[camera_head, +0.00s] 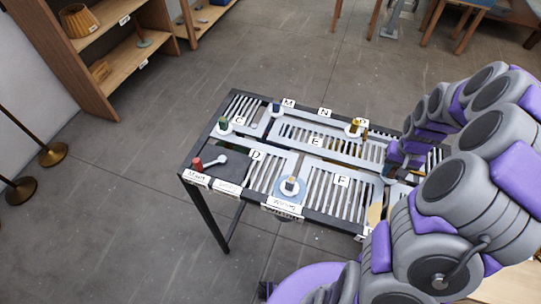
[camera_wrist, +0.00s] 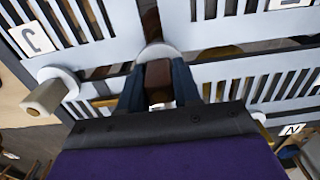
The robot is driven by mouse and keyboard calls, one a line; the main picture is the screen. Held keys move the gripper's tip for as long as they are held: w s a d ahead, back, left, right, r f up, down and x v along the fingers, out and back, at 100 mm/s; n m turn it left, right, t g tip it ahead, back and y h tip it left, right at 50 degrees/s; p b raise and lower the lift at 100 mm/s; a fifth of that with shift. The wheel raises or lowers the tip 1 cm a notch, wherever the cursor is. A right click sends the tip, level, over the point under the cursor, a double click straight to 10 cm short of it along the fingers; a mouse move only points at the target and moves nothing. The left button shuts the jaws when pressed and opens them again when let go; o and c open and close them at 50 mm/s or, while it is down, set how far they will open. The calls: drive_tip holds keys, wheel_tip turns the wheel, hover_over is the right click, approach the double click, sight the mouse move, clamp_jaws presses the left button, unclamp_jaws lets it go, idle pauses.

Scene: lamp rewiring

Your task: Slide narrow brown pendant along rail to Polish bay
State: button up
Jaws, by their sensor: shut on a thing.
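In the wrist view, my gripper (camera_wrist: 160,88) is shut on a narrow brown block (camera_wrist: 158,73), the top of the brown pendant. A pale round disc (camera_wrist: 157,52) shows just behind it, over a slot between light slatted panels. What hangs below is mostly hidden. In the head view, the rail table (camera_head: 203,186) stands in the middle, and my arm reaches over its right end. My gripper and the brown block are hidden there behind my arm. I cannot make out which bay is marked Polish; the front-edge labels (camera_head: 229,187) are too small to read surely.
Other knobs on discs stand in slots: green (camera_head: 223,123), blue (camera_head: 276,106), yellow (camera_head: 354,127) and a dark-topped one (camera_head: 290,185) at the front. A red knob (camera_head: 198,163) sits at the left corner. A tan knob (camera_wrist: 44,97) is left of my gripper in the wrist view.

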sight(388, 215)
drive_tip(key=shift+s+f, duration=0.15)
drive_tip(key=shift+s, duration=0.05)
drive_tip(key=shift+s+a+f+b, duration=0.1)
drive_tip(key=shift+s+a+b, duration=0.15)
drive_tip(key=shift+s, duration=0.45)
drive_tip(key=shift+s+a+b, duration=0.15)
drive_tip(key=shift+s+b, duration=0.1)
drive_tip(key=shift+s, duration=0.4)
drive_tip(key=shift+s+a+b, duration=0.35)
drive_tip(key=shift+s+a, duration=0.35)
drive_tip(key=shift+s, duration=1.1)
drive_tip(key=shift+s+a+b, duration=0.35)
drive_tip(key=shift+s+a, duration=0.3)
drive_tip(key=shift+s, duration=1.1)
drive_tip(key=shift+s+a+b, duration=0.35)
drive_tip(key=shift+s+a, duration=0.35)
drive_tip(key=shift+s, duration=1.1)
drive_tip(key=o, duration=0.8)
drive_tip(key=shift+o, duration=1.2)
drive_tip(key=shift+w+r, duration=0.15)
drive_tip(key=shift+r, duration=0.4)
wheel_tip(388, 215, up, 17)
drive_tip(key=p, duration=0.2)
drive_tip(key=shift+w+d+f, duration=0.15)
drive_tip(key=shift+w, duration=0.05)
